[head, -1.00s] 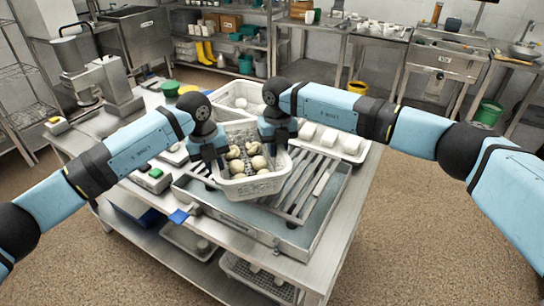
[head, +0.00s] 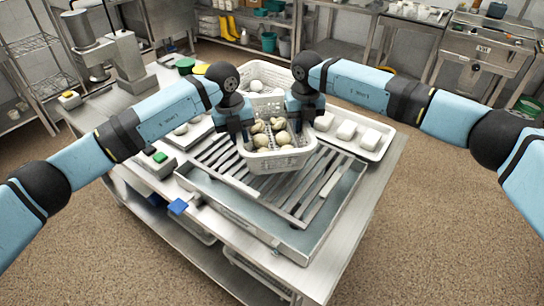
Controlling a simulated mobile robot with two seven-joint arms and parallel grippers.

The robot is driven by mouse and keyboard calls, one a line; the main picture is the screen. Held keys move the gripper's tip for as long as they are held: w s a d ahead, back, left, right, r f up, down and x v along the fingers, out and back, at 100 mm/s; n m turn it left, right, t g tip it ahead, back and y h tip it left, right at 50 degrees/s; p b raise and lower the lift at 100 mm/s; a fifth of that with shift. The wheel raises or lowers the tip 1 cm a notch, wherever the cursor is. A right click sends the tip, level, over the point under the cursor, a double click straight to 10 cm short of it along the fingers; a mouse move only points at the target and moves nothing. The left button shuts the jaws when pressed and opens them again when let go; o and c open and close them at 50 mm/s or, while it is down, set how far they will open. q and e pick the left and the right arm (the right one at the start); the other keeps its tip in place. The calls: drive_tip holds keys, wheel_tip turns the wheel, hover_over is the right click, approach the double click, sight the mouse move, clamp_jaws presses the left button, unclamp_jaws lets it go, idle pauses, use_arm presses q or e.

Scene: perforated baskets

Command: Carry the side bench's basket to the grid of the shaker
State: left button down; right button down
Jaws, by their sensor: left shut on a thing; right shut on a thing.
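A white perforated basket (head: 275,165) holds several pale, round, mushroom-like pieces. My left gripper (head: 240,136) is shut on its left side, and my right gripper (head: 298,118) is shut on its right side. The basket looks upright, over the back part of the shaker's grid of metal slats (head: 324,190). I cannot tell whether its underside touches the slats. The grid lies in a shallow metal tray frame (head: 262,236) on the steel table. The grippers hide parts of the basket's sides.
Another white basket (head: 284,72) with white contents stands behind. A white tray (head: 376,150) with white blocks lies to the right. A box with a green button (head: 160,157) and a blue tab (head: 178,206) are at the frame's left. The front slats are clear.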

use_arm(q)
drive_tip(key=shift+d, duration=0.1)
use_arm(e)
drive_tip(key=shift+f, duration=0.15)
